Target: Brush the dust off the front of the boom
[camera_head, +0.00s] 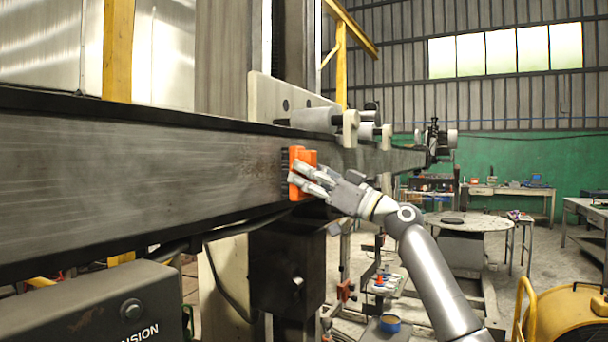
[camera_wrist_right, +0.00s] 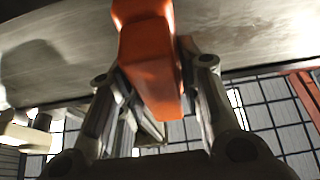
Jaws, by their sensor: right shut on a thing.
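The boom (camera_head: 120,175) is a long grey beam that runs from the left edge back toward the middle right. My right gripper (camera_head: 306,180) is shut on an orange brush (camera_head: 299,160). The brush's dark bristles face the front of the boom and appear to touch it. A darker, dusty-looking patch shows on the boom face just left of the brush. In the right wrist view the brush (camera_wrist_right: 150,60) sits between the fingers, with the boom face (camera_wrist_right: 240,35) behind it. My left gripper is not in view.
A dark box with lettering (camera_head: 100,305) stands below the boom at the lower left. Pale rollers and a plate (camera_head: 315,118) sit above the boom. A round table (camera_head: 470,221), workbenches (camera_head: 510,192) and a yellow-framed machine (camera_head: 565,315) stand at the right.

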